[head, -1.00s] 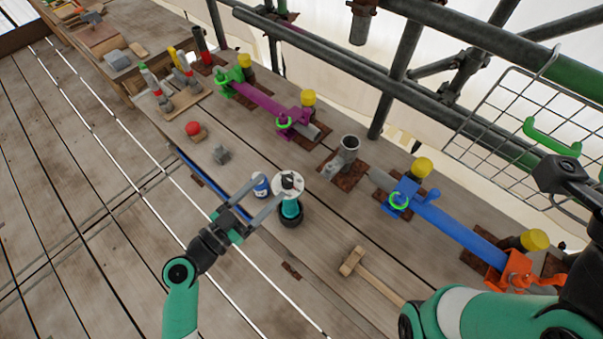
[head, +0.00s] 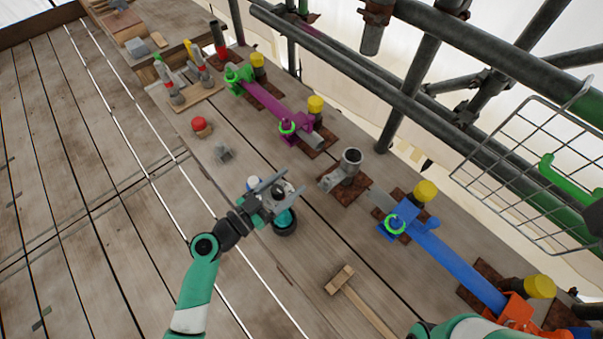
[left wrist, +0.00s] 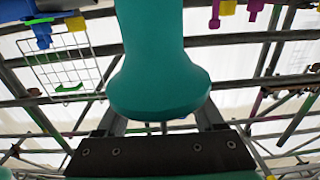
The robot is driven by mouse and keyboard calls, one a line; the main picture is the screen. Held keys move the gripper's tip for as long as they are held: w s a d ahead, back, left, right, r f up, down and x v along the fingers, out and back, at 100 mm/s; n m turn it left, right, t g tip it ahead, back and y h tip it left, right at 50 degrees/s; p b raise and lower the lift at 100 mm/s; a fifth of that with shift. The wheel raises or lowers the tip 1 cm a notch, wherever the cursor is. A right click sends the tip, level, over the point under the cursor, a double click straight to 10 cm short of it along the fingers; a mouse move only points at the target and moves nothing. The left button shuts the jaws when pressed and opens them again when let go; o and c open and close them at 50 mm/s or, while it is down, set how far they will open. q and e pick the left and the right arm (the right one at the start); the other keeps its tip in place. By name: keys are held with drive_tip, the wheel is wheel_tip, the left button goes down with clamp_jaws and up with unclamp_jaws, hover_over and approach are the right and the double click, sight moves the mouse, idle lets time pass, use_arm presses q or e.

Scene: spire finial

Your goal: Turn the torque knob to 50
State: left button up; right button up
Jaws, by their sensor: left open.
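A tool with a teal body (head: 284,219) and a dark round base stands upright on the bench in the head view. Its pale round top with a dark centre, where the knob appears to be, is partly covered by my left gripper. My left gripper (head: 270,186) is open, its two fingers pointing right over the tool's top. I cannot tell whether they touch it. Any scale marks are too small to read. In the left wrist view a large teal shape (left wrist: 158,75) hides most of the fingers. My right gripper's fingers are out of sight.
A mallet (head: 342,281), a grey pipe socket (head: 350,163), a blue clamp bar (head: 450,258) and a red button (head: 199,124) are around. Steel tubes and a wire basket (head: 520,165) border the right.

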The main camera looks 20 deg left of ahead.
use_arm(q)
drive_tip(key=shift+w+d, duration=0.1)
drive_tip(key=shift+w, duration=0.1)
drive_tip(key=shift+s, duration=0.15)
drive_tip(key=shift+c, duration=0.5)
clamp_jaws()
